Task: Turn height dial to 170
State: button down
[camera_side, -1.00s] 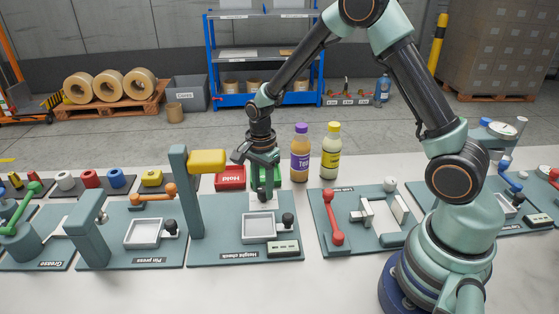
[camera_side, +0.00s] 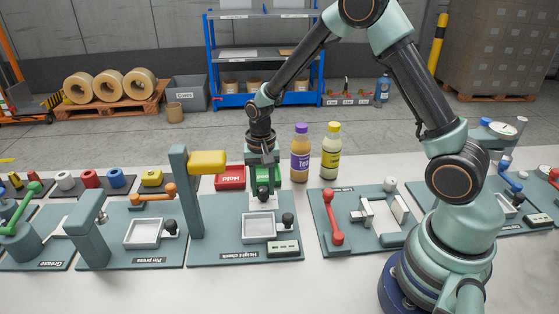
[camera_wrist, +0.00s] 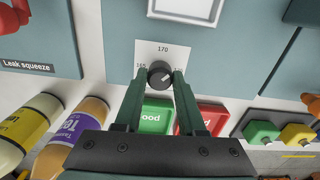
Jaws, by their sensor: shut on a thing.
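The height dial (camera_wrist: 160,74) is a small dark round knob on a white scale plate (camera_wrist: 164,52) in the wrist view. The plate reads 170 at the top and 165 at the left; the figure at the right is partly hidden by a finger. A pale mark on the knob seems to point to the upper right, but it is small. My gripper (camera_wrist: 160,78) is shut on the dial, one green finger on each side. In the side view my gripper (camera_side: 264,190) reaches down to the back of the Height check station (camera_side: 215,254), and its fingers hide the dial.
A green block (camera_wrist: 156,118) and a red Hold block (camera_wrist: 203,118) lie close beside the fingers. Two bottles (camera_side: 300,160) (camera_side: 331,158) stand right of my gripper. A post with a yellow head (camera_side: 207,160) rises to its left. A square tray (camera_side: 259,228) is in front.

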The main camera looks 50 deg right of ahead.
aim_at(263, 189)
jog(key=n, duration=0.4)
jog(key=shift+n, duration=2.2)
jog(key=c, duration=0.5)
grip_release()
notch_tip(263, 189, up, 12)
jog(key=shift+r, duration=0.1)
